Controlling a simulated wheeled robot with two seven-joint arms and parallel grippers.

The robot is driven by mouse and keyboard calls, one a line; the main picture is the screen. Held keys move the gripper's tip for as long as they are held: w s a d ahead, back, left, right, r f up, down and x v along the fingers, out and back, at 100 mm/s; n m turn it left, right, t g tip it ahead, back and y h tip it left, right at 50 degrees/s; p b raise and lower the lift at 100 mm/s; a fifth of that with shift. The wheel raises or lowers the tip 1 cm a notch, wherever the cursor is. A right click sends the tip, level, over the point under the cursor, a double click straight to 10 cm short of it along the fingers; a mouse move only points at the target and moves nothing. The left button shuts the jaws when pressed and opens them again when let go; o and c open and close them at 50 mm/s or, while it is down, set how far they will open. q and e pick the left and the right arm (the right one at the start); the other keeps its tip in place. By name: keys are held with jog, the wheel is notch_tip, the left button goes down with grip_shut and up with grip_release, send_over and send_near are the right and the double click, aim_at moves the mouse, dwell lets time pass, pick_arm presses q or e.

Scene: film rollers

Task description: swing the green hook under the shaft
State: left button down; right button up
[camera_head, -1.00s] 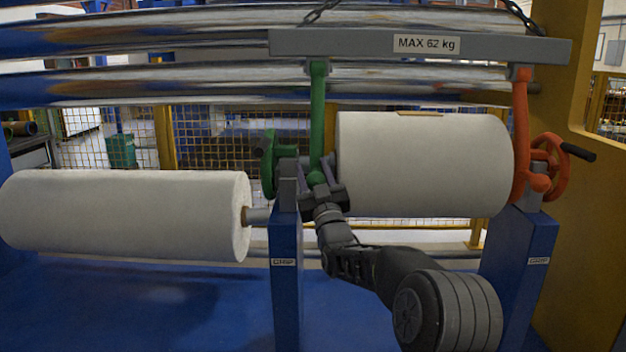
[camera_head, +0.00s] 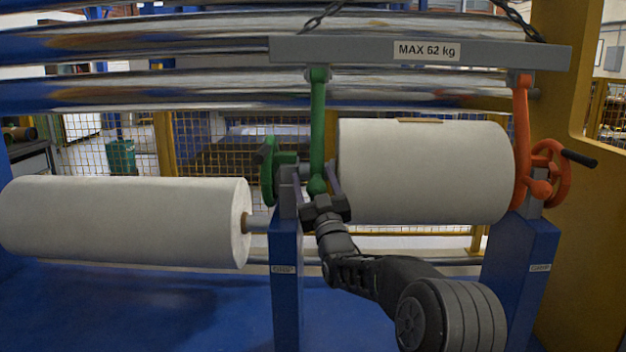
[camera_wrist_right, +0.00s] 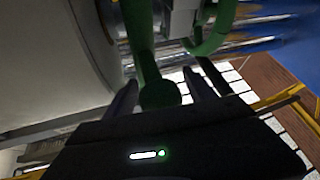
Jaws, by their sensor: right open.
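The green hook (camera_head: 318,135) hangs from the left part of the grey beam, just left of the right-hand white roll (camera_head: 425,172). My right gripper (camera_head: 317,178) is open at the hook's lower end, with one finger on each side. The wrist view shows the hook's green end (camera_wrist_right: 158,92) between the two fingers; I cannot tell whether either touches it. The shaft of the right-hand roll is mostly hidden by the hook and gripper. An orange hook (camera_head: 522,135) hangs at the roll's other end. My left gripper is not in view.
A green handwheel (camera_head: 268,172) is close left of the gripper, above a blue post (camera_head: 286,300). A second blue post (camera_head: 520,260) carries an orange handwheel (camera_head: 562,172). The beam (camera_head: 345,48) hangs on chains. Another white roll (camera_head: 120,220) lies left.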

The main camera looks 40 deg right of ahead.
jog(key=v, duration=0.7)
jog(key=shift+f, duration=0.1)
dwell(0.5)
